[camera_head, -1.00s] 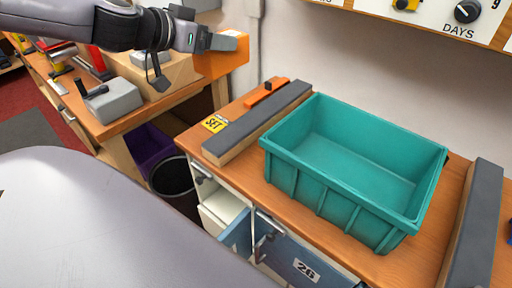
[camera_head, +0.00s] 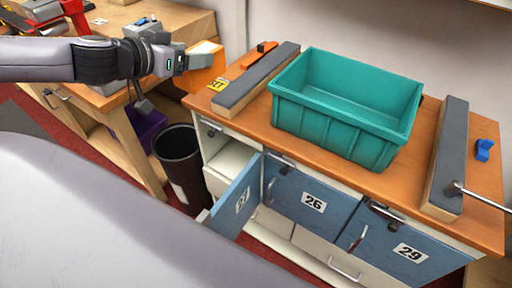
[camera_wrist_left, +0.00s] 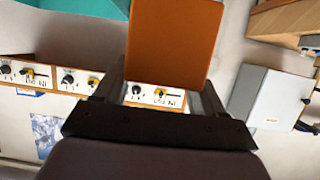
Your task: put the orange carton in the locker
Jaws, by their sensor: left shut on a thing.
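My left gripper (camera_head: 194,62) is shut on the orange carton (camera_head: 208,72) and holds it in the air left of the bench top. In the left wrist view the carton (camera_wrist_left: 175,40) sits between the two fingers. The locker bank under the bench has blue numbered doors. One blue door (camera_head: 237,200) at the left stands open, its number hard to read, beside a pale open compartment (camera_head: 230,160). The door marked 26 (camera_head: 298,205) and the door marked 29 (camera_head: 385,246) look shut. The carton is apart from the lockers. My right gripper is not in view.
A teal bin (camera_head: 345,128) stands on the bench top between two grey-topped bars (camera_head: 258,78) (camera_head: 450,150). A black waste bin (camera_head: 178,165) stands on the floor left of the lockers. A thin metal rod (camera_head: 484,194) juts in at the right edge.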

